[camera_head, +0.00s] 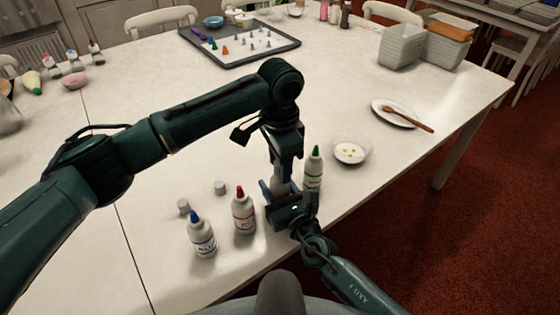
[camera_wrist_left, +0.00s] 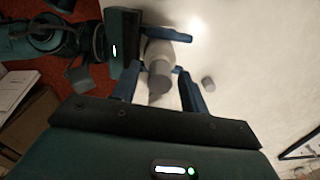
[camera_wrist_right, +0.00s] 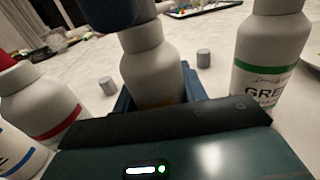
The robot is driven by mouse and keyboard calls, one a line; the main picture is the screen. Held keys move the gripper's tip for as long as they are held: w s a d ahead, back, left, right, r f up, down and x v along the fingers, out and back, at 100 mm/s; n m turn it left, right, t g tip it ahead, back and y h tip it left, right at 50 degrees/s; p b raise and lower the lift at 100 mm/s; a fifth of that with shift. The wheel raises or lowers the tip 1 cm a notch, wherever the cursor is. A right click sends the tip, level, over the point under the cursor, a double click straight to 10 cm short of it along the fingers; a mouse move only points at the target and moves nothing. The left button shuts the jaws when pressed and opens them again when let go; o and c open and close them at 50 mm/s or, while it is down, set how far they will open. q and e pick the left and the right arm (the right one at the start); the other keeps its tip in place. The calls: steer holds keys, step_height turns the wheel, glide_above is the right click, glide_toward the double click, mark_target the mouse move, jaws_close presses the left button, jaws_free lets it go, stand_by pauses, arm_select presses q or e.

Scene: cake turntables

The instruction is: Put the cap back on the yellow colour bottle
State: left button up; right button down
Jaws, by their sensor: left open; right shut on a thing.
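My right gripper (camera_head: 290,207) is shut on the yellow colour bottle (camera_head: 282,183), which is upright near the table's front edge. In the right wrist view the bottle (camera_wrist_right: 152,68) shows a yellow-orange label edge; its top is hidden by a dark blue finger. My left gripper (camera_head: 284,158) is directly above it, pointing down. In the left wrist view the left fingers (camera_wrist_left: 158,88) are open on either side of a grey cap (camera_wrist_left: 160,80). The cap appears to sit on the bottle's top (camera_wrist_left: 158,52); how far down it is cannot be told.
The green bottle (camera_head: 314,172) stands close on the right, the red bottle (camera_head: 243,213) and blue bottle (camera_head: 201,236) on the left. Two loose grey caps (camera_head: 183,206) (camera_head: 220,187) lie behind them. A small bowl (camera_head: 350,151) stands further right.

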arm_select(q)
steer(key=shift+r, duration=2.25)
steer(key=shift+c, duration=0.3)
steer(key=r+n, duration=0.2)
steer(key=n, duration=0.1)
steer(key=shift+n, duration=0.3)
steer(key=n, duration=0.1)
steer(key=r+n, duration=0.1)
steer(key=n, duration=0.1)
steer(key=shift+r+n, duration=0.25)
steer(key=shift+n, duration=0.05)
steer(key=shift+f, duration=4.05)
